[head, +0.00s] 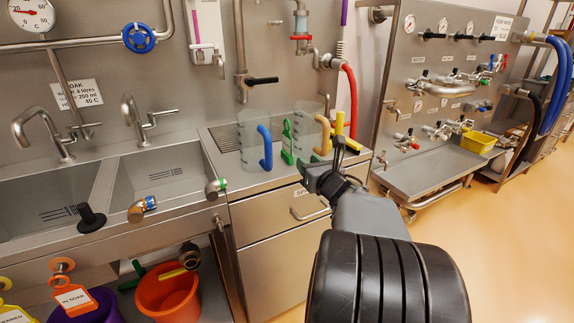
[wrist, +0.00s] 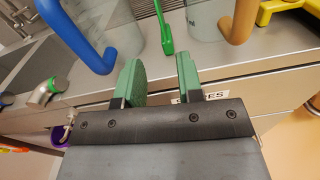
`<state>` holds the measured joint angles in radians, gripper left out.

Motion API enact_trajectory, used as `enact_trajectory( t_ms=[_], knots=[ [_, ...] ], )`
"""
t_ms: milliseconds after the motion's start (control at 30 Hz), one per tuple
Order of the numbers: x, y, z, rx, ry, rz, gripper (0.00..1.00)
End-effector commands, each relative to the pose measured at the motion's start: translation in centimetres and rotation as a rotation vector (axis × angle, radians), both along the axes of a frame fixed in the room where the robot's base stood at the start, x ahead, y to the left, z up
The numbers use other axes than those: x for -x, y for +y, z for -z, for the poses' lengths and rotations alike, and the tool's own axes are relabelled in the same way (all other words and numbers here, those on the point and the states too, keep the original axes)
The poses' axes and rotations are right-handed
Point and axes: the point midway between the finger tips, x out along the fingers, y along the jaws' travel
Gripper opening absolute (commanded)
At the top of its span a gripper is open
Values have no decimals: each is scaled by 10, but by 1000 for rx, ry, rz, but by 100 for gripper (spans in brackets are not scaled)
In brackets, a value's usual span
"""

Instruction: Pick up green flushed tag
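No tag that I can read as flushed shows in either view. An orange tag (head: 73,299) reading "IN SOAK" hangs at the lower left in the head view, with a yellow tag (head: 14,314) beside it, partly cut off. My gripper (wrist: 160,72) is open and empty, its two green-padded fingers apart in front of the counter edge. In the head view my gripper (head: 318,180) is by the drawer unit, partly hidden by my arm.
The blue-handled jug (head: 252,148) and tan-handled jug (head: 309,125) stand on the steel counter (head: 224,136). Sinks (head: 160,172) lie left, with an orange bucket (head: 167,294) below. A valve panel (head: 445,70) and yellow tub (head: 478,142) are right. The floor at right is clear.

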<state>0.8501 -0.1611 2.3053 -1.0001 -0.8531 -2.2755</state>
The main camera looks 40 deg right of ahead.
Motion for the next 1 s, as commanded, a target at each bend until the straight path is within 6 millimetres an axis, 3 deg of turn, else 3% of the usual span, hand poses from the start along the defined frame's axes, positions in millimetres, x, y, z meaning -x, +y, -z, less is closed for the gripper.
enact_trajectory(
  t_ms=[167,500,833,1000],
  knots=[
    [-11,-4,8,81,-2,-32,34],
    [-68,-11,6,84,-2,-33,34],
    [-89,-14,7,82,-2,-31,34],
    [-112,-19,8,82,-1,-32,34]
  ],
)
